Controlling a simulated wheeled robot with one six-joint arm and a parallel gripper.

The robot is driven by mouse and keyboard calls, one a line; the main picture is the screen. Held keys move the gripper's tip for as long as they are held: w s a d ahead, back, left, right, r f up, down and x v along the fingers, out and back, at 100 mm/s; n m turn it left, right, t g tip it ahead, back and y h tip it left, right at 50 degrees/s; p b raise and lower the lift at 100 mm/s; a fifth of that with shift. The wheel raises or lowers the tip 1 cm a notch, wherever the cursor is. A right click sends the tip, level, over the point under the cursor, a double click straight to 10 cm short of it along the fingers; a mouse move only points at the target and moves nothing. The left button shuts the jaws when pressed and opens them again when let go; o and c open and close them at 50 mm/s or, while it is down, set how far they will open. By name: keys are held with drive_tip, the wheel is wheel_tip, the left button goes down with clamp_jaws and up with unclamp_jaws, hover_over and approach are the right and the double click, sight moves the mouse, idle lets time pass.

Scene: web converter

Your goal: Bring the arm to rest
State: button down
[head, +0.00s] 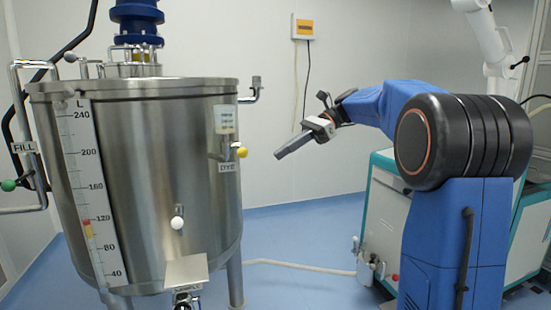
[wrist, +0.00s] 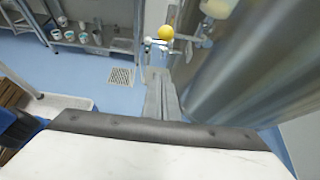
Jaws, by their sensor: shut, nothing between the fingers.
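My arm is blue and black and stands at the right of the head view. My gripper (head: 281,154) reaches left and slightly down from it, toward the steel tank (head: 150,190). The fingers are together and empty, held in the air to the right of the tank with a gap between. In the wrist view my gripper (wrist: 158,78) points away from the camera, its grey fingers closed, and the tank wall (wrist: 240,75) curves along the right.
The tank carries a yellow-knobbed valve (head: 241,152), also seen in the wrist view (wrist: 166,32), and a white knob (head: 178,222). A white-and-green cabinet (head: 385,215) stands behind my arm. A hose (head: 300,266) crosses the blue floor. A metal shelf (wrist: 95,42) stands farther off.

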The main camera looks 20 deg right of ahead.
drive_tip(key=shift+d+r, duration=0.1)
drive_tip(key=shift+d, duration=0.05)
idle(0.4)
drive_tip(key=s+a+f+n+t+h, duration=0.1)
drive_tip(key=s+a+f+n+h, duration=0.2)
drive_tip(key=s+f, duration=0.45)
drive_tip(key=s+a+f+n+t+h, duration=0.1)
drive_tip(key=s+f+n+h, duration=0.25)
drive_tip(key=s, duration=0.75)
drive_tip(key=s+d+f+n+t+h, duration=0.1)
drive_tip(key=s+d+f+n+h, duration=0.1)
drive_tip(key=s+f+n, duration=0.3)
drive_tip(key=s+d+f+n+t+h, duration=0.1)
drive_tip(key=s+d+f+n+h, duration=0.2)
drive_tip(key=s+f+n, duration=0.3)
drive_tip(key=s+f, duration=0.5)
drive_tip(key=s, duration=0.1)
drive_tip(key=shift+d+f+t, duration=0.4)
